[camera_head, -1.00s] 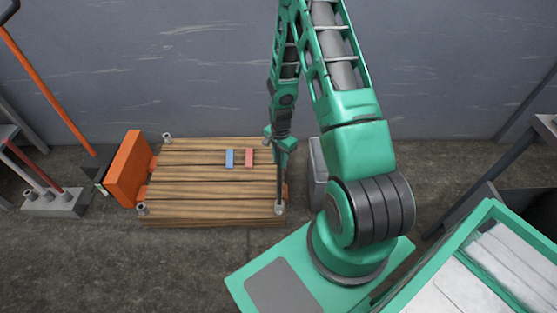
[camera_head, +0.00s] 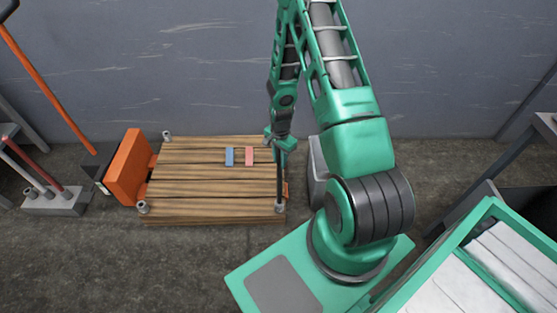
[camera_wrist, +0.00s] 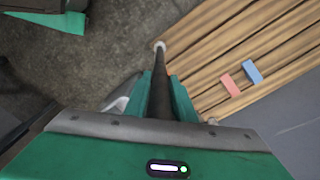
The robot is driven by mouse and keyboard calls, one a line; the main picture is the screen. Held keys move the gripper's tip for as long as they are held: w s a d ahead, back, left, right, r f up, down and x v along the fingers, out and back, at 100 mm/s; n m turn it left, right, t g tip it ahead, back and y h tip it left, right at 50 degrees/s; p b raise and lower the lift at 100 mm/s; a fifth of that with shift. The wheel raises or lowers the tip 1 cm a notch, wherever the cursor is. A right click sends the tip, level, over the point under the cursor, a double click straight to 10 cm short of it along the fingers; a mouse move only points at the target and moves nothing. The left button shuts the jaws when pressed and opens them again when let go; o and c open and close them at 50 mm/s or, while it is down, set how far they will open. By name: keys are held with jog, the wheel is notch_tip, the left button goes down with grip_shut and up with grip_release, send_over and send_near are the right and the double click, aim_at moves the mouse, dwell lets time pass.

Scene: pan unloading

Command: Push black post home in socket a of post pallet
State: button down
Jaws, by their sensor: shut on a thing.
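The black post (camera_head: 279,182) stands near upright at the near right corner of the wooden post pallet (camera_head: 190,190). Its lower end meets the grey ring socket (camera_head: 280,208) there; how deep it sits I cannot tell. My gripper (camera_head: 284,147) is shut on the post's upper part, above the pallet's right edge. In the wrist view my gripper (camera_wrist: 166,100) has the dark post (camera_wrist: 160,75) between its green fingers, and the post runs to the pale socket (camera_wrist: 159,46). No letter marking shows on the sockets.
Blue (camera_head: 229,156) and red (camera_head: 249,156) blocks lie on the pallet. Other corner sockets (camera_head: 143,207) show at left. An orange panel (camera_head: 130,168) stands at the pallet's left end. A grey block holding posts (camera_head: 54,201) is farther left, with a long orange-handled tool (camera_head: 50,90).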

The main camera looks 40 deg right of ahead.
jog(key=shift+f, duration=0.5)
dwell(0.4)
jog(key=c, duration=1.4)
grip_release()
notch_tip(320, 180, up, 11)
jog(key=shift+f, duration=0.15)
